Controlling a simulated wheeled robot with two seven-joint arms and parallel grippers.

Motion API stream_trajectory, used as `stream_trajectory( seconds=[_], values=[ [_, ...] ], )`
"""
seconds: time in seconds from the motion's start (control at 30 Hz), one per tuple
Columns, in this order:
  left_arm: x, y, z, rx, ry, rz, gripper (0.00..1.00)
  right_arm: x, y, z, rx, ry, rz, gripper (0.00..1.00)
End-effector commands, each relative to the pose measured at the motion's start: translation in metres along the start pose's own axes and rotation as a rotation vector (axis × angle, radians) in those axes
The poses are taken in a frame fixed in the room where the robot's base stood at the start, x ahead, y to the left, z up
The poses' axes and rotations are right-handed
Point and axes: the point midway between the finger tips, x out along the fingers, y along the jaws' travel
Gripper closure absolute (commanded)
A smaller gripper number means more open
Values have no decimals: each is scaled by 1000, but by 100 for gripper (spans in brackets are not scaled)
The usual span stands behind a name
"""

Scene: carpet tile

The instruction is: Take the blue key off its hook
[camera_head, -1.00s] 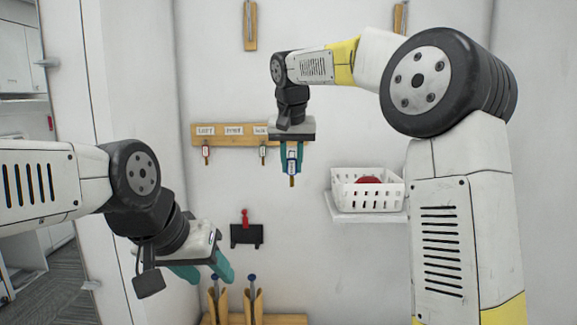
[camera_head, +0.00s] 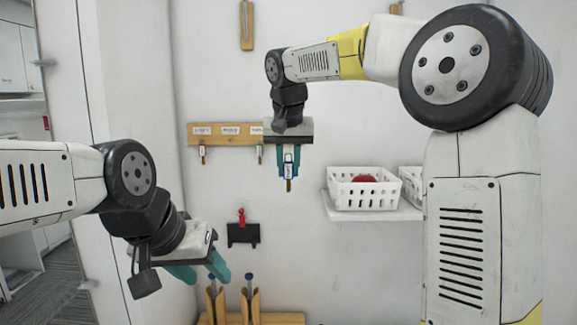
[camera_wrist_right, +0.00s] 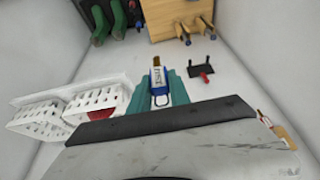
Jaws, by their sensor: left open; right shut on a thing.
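The blue key (camera_head: 289,163), with a blue-and-white tag and a brass-coloured tip, hangs upright between the teal fingers of my right gripper (camera_head: 288,158). In the right wrist view the key (camera_wrist_right: 158,77) lies between both fingers, which are shut on it. The wooden key rack (camera_head: 226,141) is on the wall, with labels along it and smaller tagged keys hanging from hooks at its left and middle. My right gripper covers its right end, so the blue key's hook is hidden. My left gripper (camera_head: 200,272) is open and empty, low at the left.
White baskets (camera_head: 362,194) stand on a wall shelf (camera_head: 372,214) right of the key; one holds a red thing. A black wall holder with a red piece (camera_head: 243,232) is below the rack. Wooden holders (camera_head: 250,302) with blue-topped tools stand at the bottom. Bare wall lies between.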

Motion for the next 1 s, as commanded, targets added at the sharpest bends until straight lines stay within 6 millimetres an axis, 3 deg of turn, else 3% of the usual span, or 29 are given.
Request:
stream_trajectory(
  seconds=[1.0],
  values=[
    [0,0,0,0,0,0,52,-20,0,47,0,1,-1,100]
  ],
)
